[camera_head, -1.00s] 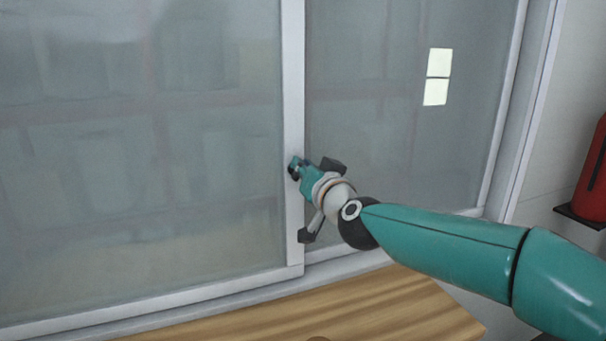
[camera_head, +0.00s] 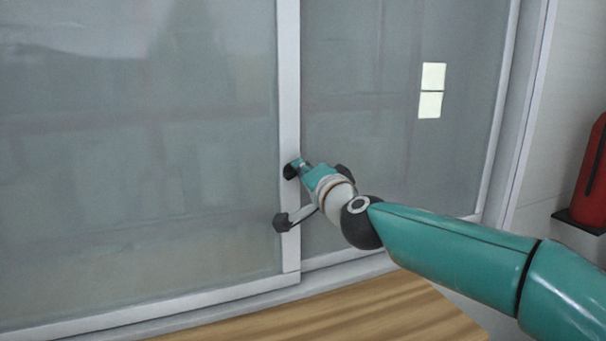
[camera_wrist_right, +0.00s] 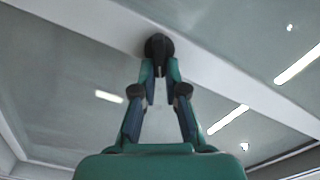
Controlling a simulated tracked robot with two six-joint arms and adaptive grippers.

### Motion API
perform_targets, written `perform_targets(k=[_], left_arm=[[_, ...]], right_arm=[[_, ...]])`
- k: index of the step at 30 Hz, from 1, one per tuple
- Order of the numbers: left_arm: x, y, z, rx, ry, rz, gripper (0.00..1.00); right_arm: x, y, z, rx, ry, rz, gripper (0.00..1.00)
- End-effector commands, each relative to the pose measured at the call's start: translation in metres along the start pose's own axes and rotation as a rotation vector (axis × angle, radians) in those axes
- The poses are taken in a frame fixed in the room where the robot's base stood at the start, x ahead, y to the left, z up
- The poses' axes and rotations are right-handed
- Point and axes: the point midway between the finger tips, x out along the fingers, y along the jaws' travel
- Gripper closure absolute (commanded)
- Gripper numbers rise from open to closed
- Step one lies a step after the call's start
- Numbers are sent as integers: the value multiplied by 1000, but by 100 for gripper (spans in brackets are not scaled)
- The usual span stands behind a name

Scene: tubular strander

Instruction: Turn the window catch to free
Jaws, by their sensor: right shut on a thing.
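The window catch (camera_head: 289,172) is a small dark piece on the white upright frame bar between the two glass panes. In the right wrist view it shows as a black round base (camera_wrist_right: 158,43) on the pale bar, straight ahead. My right gripper (camera_head: 302,167) reaches it from the right. Its two fingers close together on the catch in the wrist view (camera_wrist_right: 160,70). The fingers hide most of the catch's handle, so I cannot tell its exact angle. My left gripper is in neither view.
Large grey glass panes (camera_head: 140,150) fill the left and middle. A wooden surface (camera_head: 350,312) lies below the window. A red cylinder (camera_head: 592,185) stands on a dark shelf at the right edge. The space before the panes is clear.

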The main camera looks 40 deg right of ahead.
Motion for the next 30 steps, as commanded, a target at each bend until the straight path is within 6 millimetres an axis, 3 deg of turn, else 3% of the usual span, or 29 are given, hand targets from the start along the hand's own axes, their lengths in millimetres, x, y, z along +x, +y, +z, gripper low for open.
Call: perform_targets(k=[12, 13, 17, 30], left_arm=[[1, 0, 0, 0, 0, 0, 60], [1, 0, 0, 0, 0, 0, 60], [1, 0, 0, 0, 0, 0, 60], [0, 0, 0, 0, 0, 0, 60]], right_arm=[[0, 3, 1, 13, -1, 5, 100], [0, 3, 1, 13, -1, 6, 87], [0, 3, 1, 12, -1, 5, 65], [-7, 1, 0, 11, 0, 1, 64]])
